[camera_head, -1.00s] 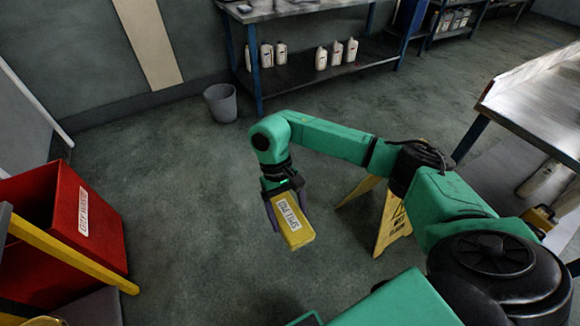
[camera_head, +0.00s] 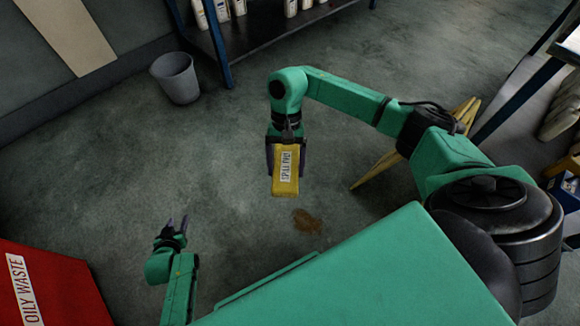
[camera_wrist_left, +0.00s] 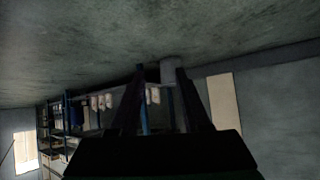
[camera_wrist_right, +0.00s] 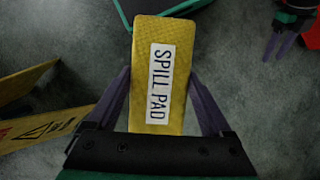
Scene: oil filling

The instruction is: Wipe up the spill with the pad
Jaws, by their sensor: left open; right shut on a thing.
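The yellow spill pad (camera_head: 285,183) with a white label is held in my right gripper (camera_head: 286,146) above the floor. In the right wrist view the pad (camera_wrist_right: 178,62) lies between the two fingers. The spill (camera_head: 306,221) is a small brown patch on the grey floor, below and slightly right of the pad in the head view; the pad is apart from it. My left gripper (camera_head: 174,228) is open and empty, left of the spill. The left wrist view shows its two fingers (camera_wrist_left: 160,80) apart with nothing between them.
A yellow wet-floor sign (camera_head: 430,140) stands behind my right arm. A red oily waste bin (camera_head: 65,285) is at the lower left. A grey bucket (camera_head: 177,78) stands near the shelf (camera_head: 265,35) with white bottles. The floor around the spill is clear.

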